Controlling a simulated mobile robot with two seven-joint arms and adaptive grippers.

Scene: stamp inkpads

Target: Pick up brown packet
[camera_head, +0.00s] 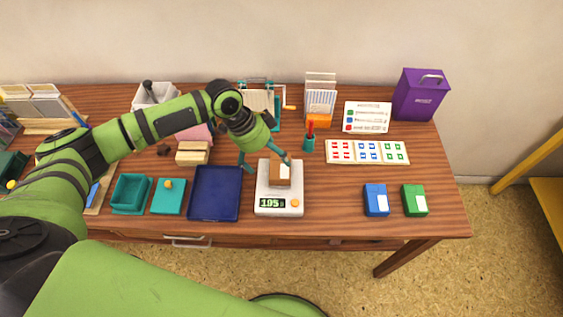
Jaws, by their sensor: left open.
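The brown packet (283,180) has a white label and sits on a white scale (265,200) whose display reads about 195 g. My left gripper (266,163) is open, pointing down at the back of the scale. One finger is at the left of the packet, and the other is close to its top right edge. I cannot tell whether that finger touches it. My right gripper is not in view.
A blue tray (214,215) lies just left of the scale. A teal cup with red pens (309,144) stands behind right. Blue (376,201) and green (415,201) inkpads lie at the right. The table is clear between the scale and the inkpads.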

